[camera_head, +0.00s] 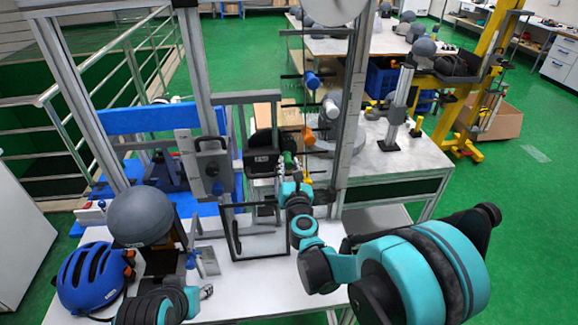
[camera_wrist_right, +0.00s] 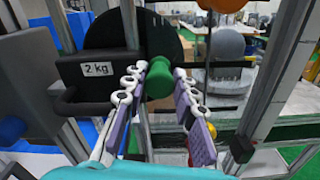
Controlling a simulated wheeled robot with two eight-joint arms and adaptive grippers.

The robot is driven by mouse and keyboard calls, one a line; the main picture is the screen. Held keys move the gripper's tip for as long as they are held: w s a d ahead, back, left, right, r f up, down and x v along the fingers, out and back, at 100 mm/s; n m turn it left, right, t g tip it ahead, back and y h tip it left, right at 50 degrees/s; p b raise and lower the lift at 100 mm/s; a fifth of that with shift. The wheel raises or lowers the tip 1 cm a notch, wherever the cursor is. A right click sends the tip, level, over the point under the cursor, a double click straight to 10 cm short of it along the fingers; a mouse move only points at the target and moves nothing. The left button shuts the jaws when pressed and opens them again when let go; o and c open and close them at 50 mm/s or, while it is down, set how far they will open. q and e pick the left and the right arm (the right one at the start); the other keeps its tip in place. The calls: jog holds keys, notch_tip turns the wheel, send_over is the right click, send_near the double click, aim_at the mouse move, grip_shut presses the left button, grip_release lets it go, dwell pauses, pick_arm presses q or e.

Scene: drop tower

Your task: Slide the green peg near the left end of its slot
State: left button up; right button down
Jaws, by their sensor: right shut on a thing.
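The green peg (camera_wrist_right: 158,80) stands between the two fingers of my right gripper (camera_wrist_right: 158,92), in the middle of the right wrist view. The fingers touch its sides and are shut on it. In the head view the green peg (camera_head: 288,157) is a small spot just beyond my right gripper (camera_head: 290,172), in front of the tower. Its slot is hidden or too small to make out, so I cannot tell where along it the peg sits. My left gripper (camera_head: 207,291) is low at the left over the white table; its finger opening is unclear.
A dark block marked 2 kg (camera_wrist_right: 97,70) is left of the peg, before a black disc (camera_wrist_right: 108,30). Grey metal posts (camera_head: 350,90) flank the work area. A blue helmet (camera_head: 92,277) and a grey dome (camera_head: 141,215) stand on the white table (camera_head: 250,290) at left.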

jog(key=shift+d, duration=0.65)
jog(key=c, duration=1.3)
grip_release()
jog(key=shift+o, duration=0.6)
jog(key=shift+d, duration=0.2)
jog(key=shift+a, duration=0.1)
jog(key=shift+s+a, duration=0.1)
jog(key=shift+s, duration=0.2)
jog(key=s, duration=1.1)
jog(key=shift+s+d, duration=0.15)
jog(key=shift+d, duration=0.2)
